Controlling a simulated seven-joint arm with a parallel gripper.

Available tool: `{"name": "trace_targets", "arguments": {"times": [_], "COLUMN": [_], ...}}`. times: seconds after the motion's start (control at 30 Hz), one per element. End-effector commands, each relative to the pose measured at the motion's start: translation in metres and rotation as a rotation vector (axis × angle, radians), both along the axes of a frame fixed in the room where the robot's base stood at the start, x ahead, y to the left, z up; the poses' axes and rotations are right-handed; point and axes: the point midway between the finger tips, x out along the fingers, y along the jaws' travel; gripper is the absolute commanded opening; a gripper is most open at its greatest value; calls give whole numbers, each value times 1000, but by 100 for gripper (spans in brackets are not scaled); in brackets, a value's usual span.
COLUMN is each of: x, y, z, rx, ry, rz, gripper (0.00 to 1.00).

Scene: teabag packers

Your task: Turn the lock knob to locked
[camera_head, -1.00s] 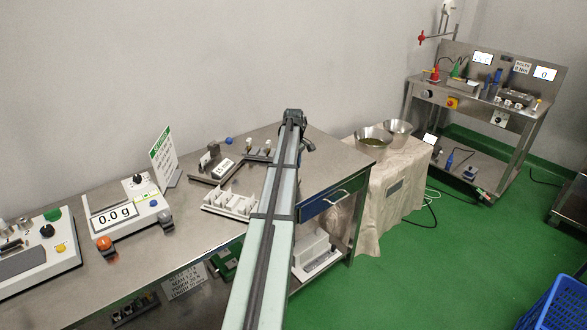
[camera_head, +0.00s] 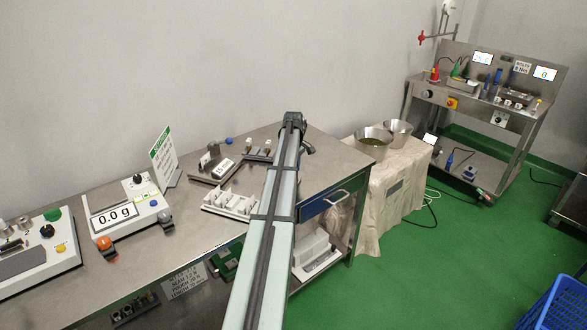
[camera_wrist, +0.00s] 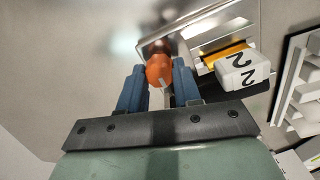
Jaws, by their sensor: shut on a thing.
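A round orange knob (camera_wrist: 159,68) with a pale mark on its face shows in the wrist view, at the edge of a metal frame. I take it to be the lock knob; whether it stands at locked cannot be read. My gripper (camera_wrist: 159,77) has its two blue fingers on either side of the knob and is shut on it. A white block marked 2 (camera_wrist: 242,69) sits just right of the fingers. In the head view my arm hides the gripper and the knob.
The steel table (camera_head: 325,153) also holds a white slotted tray (camera_head: 232,203), a green-and-white sign (camera_head: 163,158) and a scale reading 0.0 g (camera_head: 130,213). Two metal bowls (camera_head: 373,139) stand on a cloth-covered stand to the right. A blue crate (camera_head: 560,305) is at the lower right.

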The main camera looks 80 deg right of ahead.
Motion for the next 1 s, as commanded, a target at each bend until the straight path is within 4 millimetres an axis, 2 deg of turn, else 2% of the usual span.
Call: {"name": "trace_targets", "arguments": {"times": [0.37, 1.0], "x": [0, 0], "y": [0, 1], "z": [0, 0], "rx": [0, 0], "ry": [0, 0], "rz": [-110, -688], "gripper": [2, 2]}}
